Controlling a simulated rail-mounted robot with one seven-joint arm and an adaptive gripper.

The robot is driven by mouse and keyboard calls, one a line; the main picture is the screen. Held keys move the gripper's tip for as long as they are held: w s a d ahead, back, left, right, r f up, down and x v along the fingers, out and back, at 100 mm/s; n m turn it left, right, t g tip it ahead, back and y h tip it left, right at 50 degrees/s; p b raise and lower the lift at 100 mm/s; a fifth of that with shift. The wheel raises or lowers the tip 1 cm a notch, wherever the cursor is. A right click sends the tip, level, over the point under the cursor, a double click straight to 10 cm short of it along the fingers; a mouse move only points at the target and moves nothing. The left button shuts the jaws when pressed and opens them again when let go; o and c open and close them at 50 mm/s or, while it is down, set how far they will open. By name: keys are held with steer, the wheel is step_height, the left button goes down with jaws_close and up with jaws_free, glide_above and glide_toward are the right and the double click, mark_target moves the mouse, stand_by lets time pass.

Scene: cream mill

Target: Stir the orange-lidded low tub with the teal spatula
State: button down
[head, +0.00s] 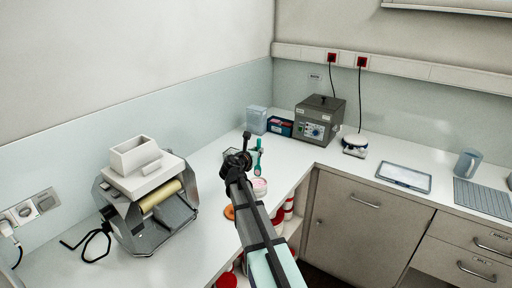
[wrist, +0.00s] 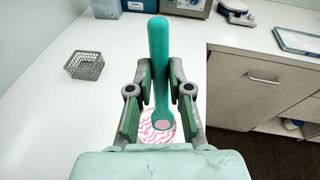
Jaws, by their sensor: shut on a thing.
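My gripper (wrist: 158,95) is shut on the teal spatula (wrist: 158,55), with a finger on each side of its handle. In the head view the spatula (head: 259,158) stands about upright beside my gripper (head: 245,157). The low tub (head: 260,186) is uncovered and sits on the counter under the spatula. It also shows in the wrist view (wrist: 146,133), with pink-and-white streaked contents. The spatula's lower end overlaps the tub's contents; I cannot tell how deep it reaches. The orange lid (head: 229,212) lies on the counter left of the tub, partly hidden by my arm.
A small grey wire basket (wrist: 84,65) stands left of my gripper. A mill machine (head: 150,205) stands at the left. A clear container (head: 256,120), a blue box (head: 280,126) and a grey heater-like unit (head: 320,120) stand at the back. The counter's front edge is close to the tub.

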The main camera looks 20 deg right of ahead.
step_height(320, 180, down, 8)
steer(key=w+b, duration=0.2)
steer(key=b, duration=0.3)
steer(key=shift+d+t+h, duration=0.3)
steer(key=shift+d+t, duration=0.05)
steer(key=shift+t, duration=0.05)
stand_by(0.4)
steer(key=shift+s+f, duration=0.1)
stand_by(0.3)
